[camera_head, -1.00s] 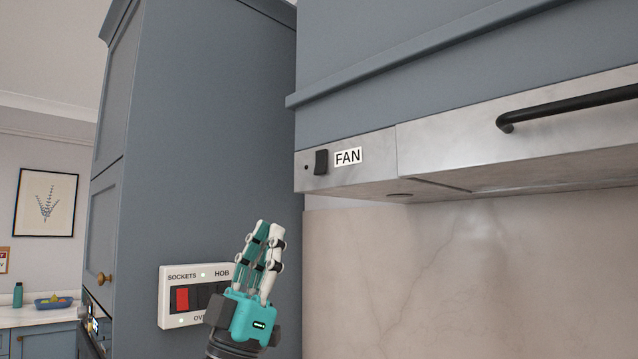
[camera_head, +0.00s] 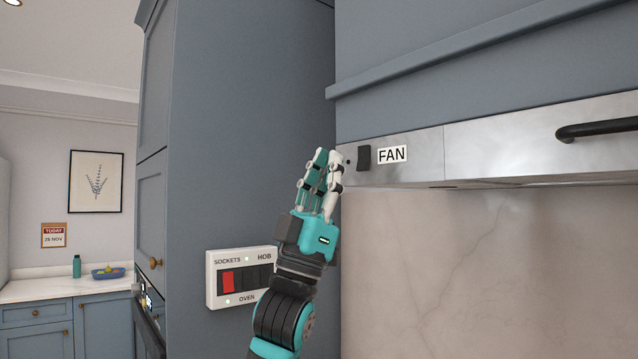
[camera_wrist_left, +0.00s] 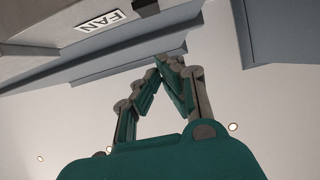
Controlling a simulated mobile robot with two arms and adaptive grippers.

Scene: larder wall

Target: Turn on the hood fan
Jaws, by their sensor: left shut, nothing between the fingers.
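The hood's fan switch (camera_head: 364,158) is a black rocker on the steel hood front, just left of the white FAN label (camera_head: 391,154). A small dark dot (camera_head: 348,161) sits left of the rocker. My left gripper (camera_head: 328,154) is shut and empty, fingers pointing up, just left of the switch and apart from it in the picture. In the left wrist view the gripper (camera_wrist_left: 170,62) has its fingertips together below the hood, and the FAN label (camera_wrist_left: 100,20) shows upside down at top left. The right gripper is not in view.
A wall panel (camera_head: 212,290) marked SOCKETS, HOB and OVEN, with a red switch, is below and left of the gripper. A tall blue cabinet (camera_head: 230,140) stands to the left. A black rail (camera_head: 600,127) runs along the hood. The marble splashback (camera_head: 440,280) is clear.

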